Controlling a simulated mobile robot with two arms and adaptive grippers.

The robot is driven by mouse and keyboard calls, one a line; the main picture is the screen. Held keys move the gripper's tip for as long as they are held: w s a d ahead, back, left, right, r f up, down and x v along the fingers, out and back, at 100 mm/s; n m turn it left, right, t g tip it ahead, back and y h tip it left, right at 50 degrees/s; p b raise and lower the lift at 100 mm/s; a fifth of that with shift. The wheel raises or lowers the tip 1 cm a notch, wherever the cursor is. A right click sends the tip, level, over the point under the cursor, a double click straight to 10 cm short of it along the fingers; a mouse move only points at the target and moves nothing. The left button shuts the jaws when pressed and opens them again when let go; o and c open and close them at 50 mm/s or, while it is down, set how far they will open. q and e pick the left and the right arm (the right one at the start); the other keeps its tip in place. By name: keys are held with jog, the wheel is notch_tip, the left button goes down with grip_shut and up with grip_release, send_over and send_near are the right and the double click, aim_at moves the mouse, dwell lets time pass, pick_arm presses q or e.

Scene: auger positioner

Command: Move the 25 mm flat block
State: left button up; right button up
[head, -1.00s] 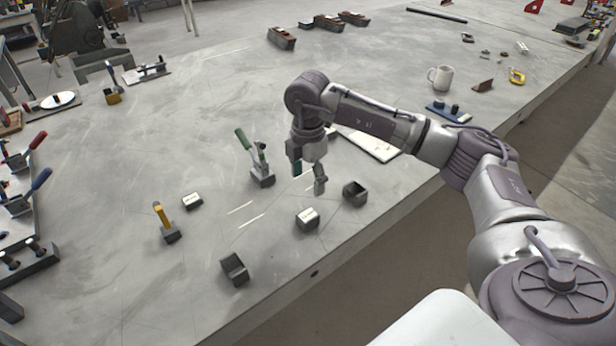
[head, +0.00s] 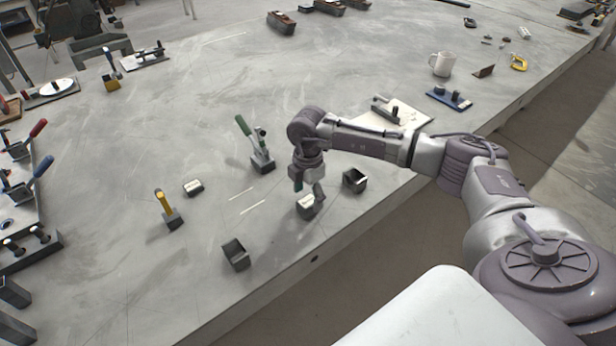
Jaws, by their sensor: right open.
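Two small dark blocks with pale tops lie on the grey table; their labels are too small to read, so I cannot tell which one is the 25 mm flat block. One block (head: 306,208) is just below my right gripper (head: 308,190), partly covered by its fingers. The other block (head: 193,188) lies farther left, clear of the arm. My right gripper is open and low, pointing down, with its fingertips at the nearer block's top; whether they touch it is hard to tell. My left gripper is out of view.
Dark open holders stand right (head: 355,180) and lower left (head: 236,254) of the gripper. A green-handled clamp (head: 258,150) and a yellow-handled tool (head: 168,212) stand to the left. A mug (head: 442,64) is behind. The table's front edge is close.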

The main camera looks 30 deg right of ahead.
aim_at(308, 201)
jog(key=shift+f, duration=1.8)
jog(key=shift+c, duration=0.4)
grip_shut()
